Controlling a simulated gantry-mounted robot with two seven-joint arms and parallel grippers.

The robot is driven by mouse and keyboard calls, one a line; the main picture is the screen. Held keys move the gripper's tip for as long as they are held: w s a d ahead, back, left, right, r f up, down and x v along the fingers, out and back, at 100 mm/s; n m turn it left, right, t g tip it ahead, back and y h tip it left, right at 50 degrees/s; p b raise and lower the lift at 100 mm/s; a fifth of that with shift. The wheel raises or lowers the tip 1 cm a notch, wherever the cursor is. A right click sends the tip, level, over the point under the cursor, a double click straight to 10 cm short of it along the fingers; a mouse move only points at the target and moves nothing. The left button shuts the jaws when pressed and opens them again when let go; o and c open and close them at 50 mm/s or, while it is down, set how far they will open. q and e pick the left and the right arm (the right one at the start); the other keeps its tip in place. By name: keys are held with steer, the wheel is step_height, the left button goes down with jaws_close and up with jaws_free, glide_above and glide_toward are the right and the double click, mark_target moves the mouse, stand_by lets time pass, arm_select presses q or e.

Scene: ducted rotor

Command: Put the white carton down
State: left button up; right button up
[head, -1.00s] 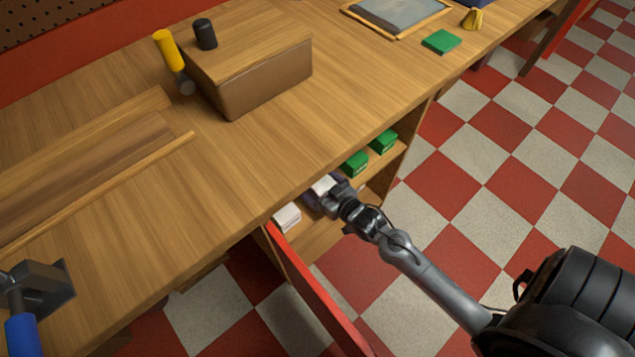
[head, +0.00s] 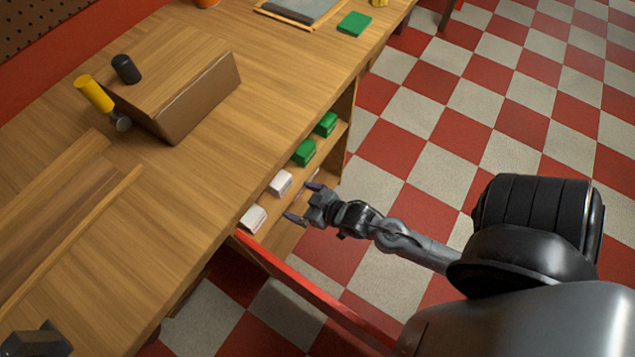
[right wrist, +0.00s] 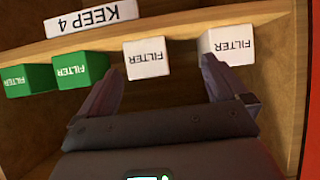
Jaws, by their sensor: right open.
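Two white cartons stand side by side on the shelf under the bench. One white carton (head: 280,182) is next to the green boxes, and it also shows in the right wrist view (right wrist: 147,57). The other white carton (head: 253,218) is nearer the red panel, and to the right in the right wrist view (right wrist: 228,44). Both wrist-view faces read "FILTER". My right gripper (head: 303,202) is open and empty, just outside the shelf. In the right wrist view its spread fingers (right wrist: 158,80) point toward the first carton, apart from it.
Two green boxes (head: 304,152) stand on the same shelf, in line with the cartons. A "KEEP 4" label (right wrist: 92,18) is on the shelf. A red panel (head: 310,295) juts out beside the opening. The checkered floor in front is clear.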

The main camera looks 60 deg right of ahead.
steer(key=s+a+r+n+g, duration=0.1)
steer(key=s+a+r+g, duration=0.4)
steer(key=s+g, duration=0.3)
steer(key=shift+s+a+n, duration=0.4)
steer(key=shift+s+a, duration=0.3)
steer(key=shift+s, duration=0.2)
step_height(320, 180, up, 58)
steer(key=p, duration=5.8)
steer(key=shift+r, duration=0.2)
